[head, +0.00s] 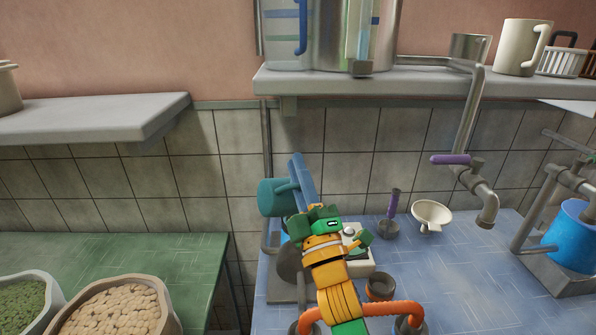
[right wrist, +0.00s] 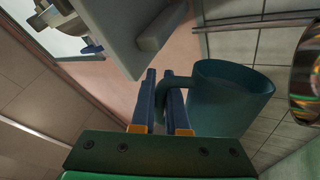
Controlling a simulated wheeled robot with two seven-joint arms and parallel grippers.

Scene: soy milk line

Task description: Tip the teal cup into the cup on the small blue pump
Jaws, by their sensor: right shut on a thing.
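The teal cup (head: 273,198) is in the air over the left part of the blue counter, lying tilted on its side. My right gripper (head: 300,175) is shut on its handle. In the right wrist view the handle is between the fingers (right wrist: 166,105), and the cup (right wrist: 232,100) hangs beside them with its dark opening partly showing; I cannot see any contents. I cannot clearly make out the small blue pump or a cup on it. A little blue (head: 284,238) shows below the teal cup, mostly hidden by my gripper. My left gripper is not in view.
On the blue counter (head: 450,290) are a beige box (head: 358,262), a white funnel (head: 431,214), a purple-handled tool (head: 392,212) and an orange hose (head: 375,309). A blue container (head: 572,237) stands at the right. A grey shelf (head: 420,80) overhangs the back.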

